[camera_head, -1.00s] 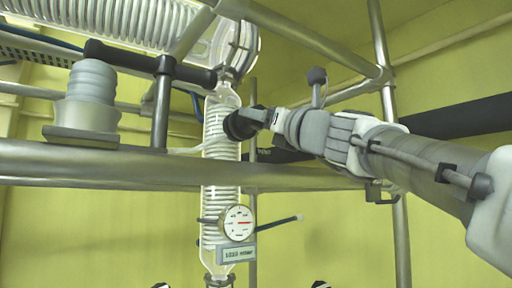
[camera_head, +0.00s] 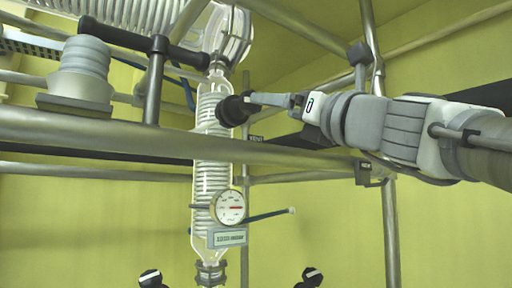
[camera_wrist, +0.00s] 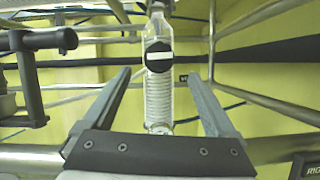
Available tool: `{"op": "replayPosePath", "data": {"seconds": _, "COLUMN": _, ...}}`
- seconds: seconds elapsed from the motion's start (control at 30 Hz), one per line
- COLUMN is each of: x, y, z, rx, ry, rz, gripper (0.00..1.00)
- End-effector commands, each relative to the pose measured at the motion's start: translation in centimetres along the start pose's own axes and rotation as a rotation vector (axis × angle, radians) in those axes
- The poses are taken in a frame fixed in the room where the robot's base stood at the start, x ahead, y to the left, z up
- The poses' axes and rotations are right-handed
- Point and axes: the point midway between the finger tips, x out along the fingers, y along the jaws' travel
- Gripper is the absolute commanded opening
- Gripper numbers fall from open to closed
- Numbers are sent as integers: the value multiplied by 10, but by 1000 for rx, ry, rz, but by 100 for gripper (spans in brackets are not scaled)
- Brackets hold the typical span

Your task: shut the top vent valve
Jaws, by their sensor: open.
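The likely top vent valve is a round black knob (camera_head: 233,110) on the upright glass coil column (camera_head: 212,165), near a small dark tag (camera_head: 254,138). In the wrist view the black knob (camera_wrist: 159,56) faces me, with a white bar lying level across it and the glass tube running upright. My gripper (camera_head: 262,99) points left at the knob in the head view, its fingers close to it; contact cannot be told there. In the wrist view my gripper (camera_wrist: 159,75) is open, one finger to each side of the column, with the knob between and beyond the tips.
A steel rail (camera_head: 280,153) crosses below my gripper, and an upright post (camera_head: 370,60) stands behind the arm. A dial gauge (camera_head: 229,208) sits lower on the column. Two more black knobs (camera_head: 150,278) (camera_head: 312,277) show at the bottom. A black-handled bar (camera_head: 140,42) is at left.

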Motion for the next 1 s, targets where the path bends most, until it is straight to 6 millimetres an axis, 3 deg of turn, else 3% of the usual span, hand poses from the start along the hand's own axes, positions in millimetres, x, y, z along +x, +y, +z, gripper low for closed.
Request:
{"op": "replayPosePath", "data": {"seconds": 0.03, "x": -14, "y": 0, "z": -1, "rx": -2, "ry": -3, "rz": -2, "gripper": 92}}
{"op": "replayPosePath", "data": {"seconds": 0.2, "x": -48, "y": 0, "z": -1, "rx": -1, "ry": -2, "rz": -1, "gripper": 92}}
{"op": "replayPosePath", "data": {"seconds": 0.4, "x": -71, "y": 0, "z": 0, "rx": 0, "ry": 0, "rz": -1, "gripper": 92}}
{"op": "replayPosePath", "data": {"seconds": 1.0, "x": -76, "y": 0, "z": 0, "rx": 0, "ry": 0, "rz": -1, "gripper": 92}}
